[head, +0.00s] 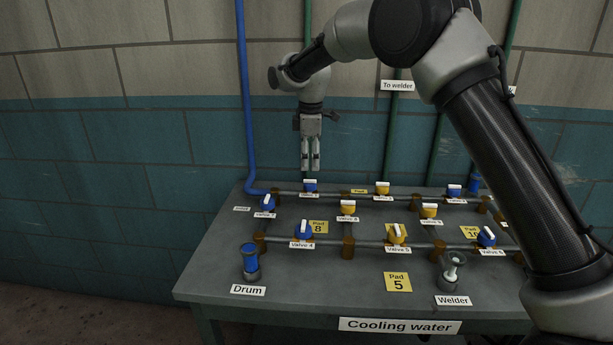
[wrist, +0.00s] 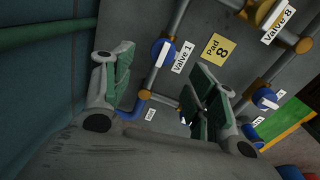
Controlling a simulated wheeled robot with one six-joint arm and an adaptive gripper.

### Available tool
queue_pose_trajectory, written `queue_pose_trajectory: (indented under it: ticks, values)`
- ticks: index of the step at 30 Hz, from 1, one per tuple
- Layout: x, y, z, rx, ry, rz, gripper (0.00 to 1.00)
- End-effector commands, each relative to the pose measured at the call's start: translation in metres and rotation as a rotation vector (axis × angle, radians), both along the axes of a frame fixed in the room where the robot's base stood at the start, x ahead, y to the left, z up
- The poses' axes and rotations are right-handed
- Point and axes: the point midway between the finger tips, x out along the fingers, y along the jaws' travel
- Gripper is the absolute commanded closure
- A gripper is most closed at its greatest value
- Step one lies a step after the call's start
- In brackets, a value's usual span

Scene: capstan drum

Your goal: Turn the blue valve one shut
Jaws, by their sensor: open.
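The blue valve one (head: 310,187) sits on the back pipe at the left of the bench, with a white bar handle on top. In the wrist view the label "Valve 1" stands beside it (wrist: 164,51), and its handle looks lined up with the pipe. My gripper (head: 310,166) points down just above the valve in the head view, its fingers apart and empty. In the wrist view my gripper (wrist: 162,72) has its two fingers on either side of the pipe area, with the valve seen between and beyond them. I see no contact with the handle.
Other blue valves (head: 303,229) and yellow valves (head: 348,208) stand close by on the pipes. A blue upright pipe (head: 243,100) runs up the wall at left. The Drum (head: 250,266) and Welder (head: 452,272) fittings stand at the bench's front. Pad 8 (wrist: 217,48) lies near valve one.

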Motion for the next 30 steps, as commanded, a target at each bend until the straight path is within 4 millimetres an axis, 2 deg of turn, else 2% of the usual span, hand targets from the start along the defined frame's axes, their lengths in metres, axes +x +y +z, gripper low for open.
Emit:
queue_pose_trajectory:
  ticks: [5,8,15,21,30]
  values:
    - [-0.002,-0.001,-0.001,-0.011,0.004,0.083,0.42]
    - [-0.001,-0.002,-0.009,-0.014,0.006,0.100,0.42]
    - [0.001,-0.002,-0.049,-0.015,0.008,0.099,0.42]
    - [0.004,-0.001,-0.073,-0.014,0.006,0.098,0.42]
    - [0.004,-0.001,-0.079,-0.012,0.005,0.097,0.42]
